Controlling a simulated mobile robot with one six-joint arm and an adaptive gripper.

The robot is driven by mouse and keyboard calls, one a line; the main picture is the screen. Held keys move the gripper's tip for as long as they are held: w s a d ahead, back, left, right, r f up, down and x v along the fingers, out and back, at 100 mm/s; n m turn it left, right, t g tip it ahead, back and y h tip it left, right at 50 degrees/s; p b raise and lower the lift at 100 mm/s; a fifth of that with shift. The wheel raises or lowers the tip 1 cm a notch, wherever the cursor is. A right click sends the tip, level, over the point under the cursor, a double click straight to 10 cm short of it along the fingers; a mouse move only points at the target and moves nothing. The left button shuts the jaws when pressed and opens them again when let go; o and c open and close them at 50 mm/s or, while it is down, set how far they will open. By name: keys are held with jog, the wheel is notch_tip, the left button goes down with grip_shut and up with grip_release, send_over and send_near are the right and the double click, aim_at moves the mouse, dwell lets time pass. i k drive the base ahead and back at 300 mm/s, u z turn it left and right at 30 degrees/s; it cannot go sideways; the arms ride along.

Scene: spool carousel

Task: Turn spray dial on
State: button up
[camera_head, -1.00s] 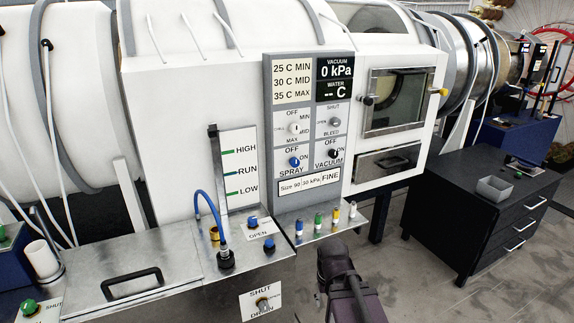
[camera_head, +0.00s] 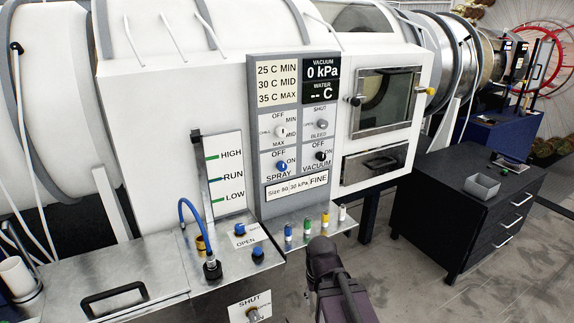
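The spray dial (camera_head: 282,166) is a small blue knob on the grey control panel (camera_head: 253,130), with OFF printed above it, ON to its right and SPRAY below. Its pointer is too small to read. Nothing touches it. My dark arm (camera_head: 338,285) rises from the bottom edge, right of centre, below and to the right of the dial and well apart from it. I cannot make out my gripper's fingers or whether they hold anything.
A black vacuum dial (camera_head: 320,156) sits close right of the spray dial, with a white dial (camera_head: 281,131) above. A blue hose (camera_head: 188,212) curves at the left. A black drawer cabinet (camera_head: 440,222) stands right; floor between is clear.

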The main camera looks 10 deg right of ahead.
aim_at(281, 166)
jog(key=i, duration=0.9)
jog(key=u, duration=0.05)
